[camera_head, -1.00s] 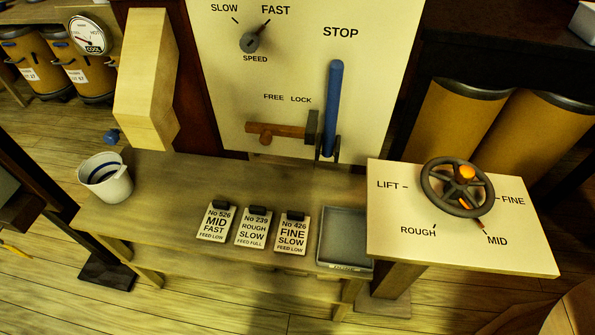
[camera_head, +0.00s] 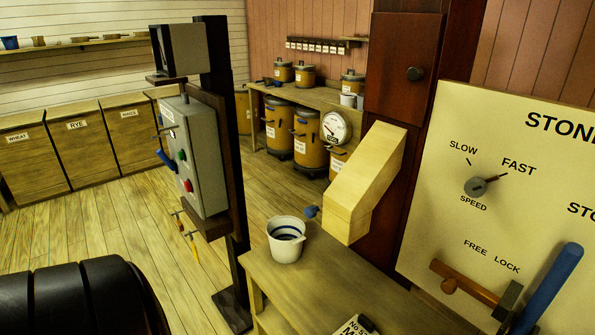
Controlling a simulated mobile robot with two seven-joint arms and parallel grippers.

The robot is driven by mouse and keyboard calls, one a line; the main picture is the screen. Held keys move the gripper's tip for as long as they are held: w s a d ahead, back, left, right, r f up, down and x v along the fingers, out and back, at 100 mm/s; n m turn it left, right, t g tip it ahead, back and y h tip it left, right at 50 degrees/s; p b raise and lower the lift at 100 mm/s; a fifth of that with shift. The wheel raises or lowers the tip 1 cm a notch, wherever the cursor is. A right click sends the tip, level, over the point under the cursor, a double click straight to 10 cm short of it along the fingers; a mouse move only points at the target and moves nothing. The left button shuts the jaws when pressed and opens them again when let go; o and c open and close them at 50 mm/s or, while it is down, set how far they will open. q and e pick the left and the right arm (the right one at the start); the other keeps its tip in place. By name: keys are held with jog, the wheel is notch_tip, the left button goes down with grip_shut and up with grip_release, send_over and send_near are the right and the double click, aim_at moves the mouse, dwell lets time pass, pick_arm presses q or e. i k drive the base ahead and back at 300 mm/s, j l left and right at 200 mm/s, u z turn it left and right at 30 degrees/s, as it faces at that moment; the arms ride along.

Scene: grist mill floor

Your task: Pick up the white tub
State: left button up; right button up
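A white tub (camera_head: 286,243) stands upright at the left end of the wooden bench (camera_head: 330,290), with its open top up. A dark blue band shows on its inner wall, and it looks empty. It stands below the pale wooden chute (camera_head: 362,190) and beside a small blue knob on the chute's foot. A black, ribbed part at the lower left appears to be my arm, well apart from the tub. Neither gripper is in view.
A post with a grey switch box (camera_head: 194,155) rises left of the bench. The cream control panel (camera_head: 500,190) stands at right, with a blue lever (camera_head: 548,290). A card (camera_head: 356,326) lies on the bench. Canisters, a dial scale (camera_head: 336,127) and small pale containers stand behind.

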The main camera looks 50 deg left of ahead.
aim_at(285, 233)
jog(key=u, duration=1.7)
jog(key=i+j, duration=0.2)
jog(key=j, duration=0.15)
jog(key=i+j, duration=0.2)
jog(key=j, duration=0.2)
jog(key=i+j, duration=0.2)
jog(key=j, duration=0.15)
